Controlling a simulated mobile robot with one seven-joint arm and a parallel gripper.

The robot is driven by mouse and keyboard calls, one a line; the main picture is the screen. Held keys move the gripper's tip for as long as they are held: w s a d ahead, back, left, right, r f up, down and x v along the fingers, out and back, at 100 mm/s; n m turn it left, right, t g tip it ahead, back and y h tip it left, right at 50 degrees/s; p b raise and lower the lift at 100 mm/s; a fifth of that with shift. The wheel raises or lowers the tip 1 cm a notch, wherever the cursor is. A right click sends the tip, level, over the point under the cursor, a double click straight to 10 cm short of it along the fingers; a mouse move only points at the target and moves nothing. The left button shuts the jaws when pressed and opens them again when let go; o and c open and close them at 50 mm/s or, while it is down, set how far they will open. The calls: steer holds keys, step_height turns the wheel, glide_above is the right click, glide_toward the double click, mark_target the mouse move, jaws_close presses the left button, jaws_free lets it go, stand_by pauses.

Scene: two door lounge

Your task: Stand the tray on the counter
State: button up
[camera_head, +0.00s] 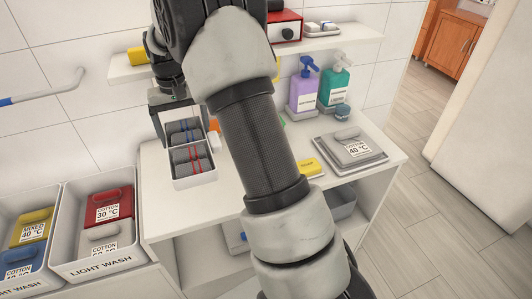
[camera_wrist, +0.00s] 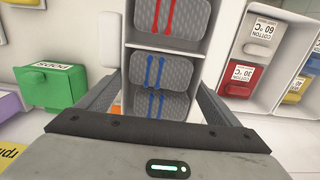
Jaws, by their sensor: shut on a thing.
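My gripper is shut on the tray. The tray looks upright. I cannot tell whether its base touches the counter. My arm hides the counter's middle.
A grey pad with a folded cloth (camera_head: 352,150), a yellow block (camera_head: 307,167), a purple bottle (camera_head: 303,92) and a green bottle (camera_head: 334,85) stand on the counter's right side. Laundry bins (camera_head: 97,258) stand left. A shelf (camera_head: 330,40) hangs above. The counter front near the tray looks clear.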

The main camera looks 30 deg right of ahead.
steer(key=shift+w+f+b, duration=0.15)
steer(key=shift+f+b, duration=0.35)
steer(key=shift+f, duration=0.25)
steer(key=shift+w+f+b, duration=0.1)
steer(key=shift+f+b, duration=0.35)
steer(key=shift+f, duration=0.3)
step_height(320, 180, down, 10)
steer(key=shift+b, duration=0.5)
steer(key=o, duration=1)
steer(key=shift+f, duration=0.1)
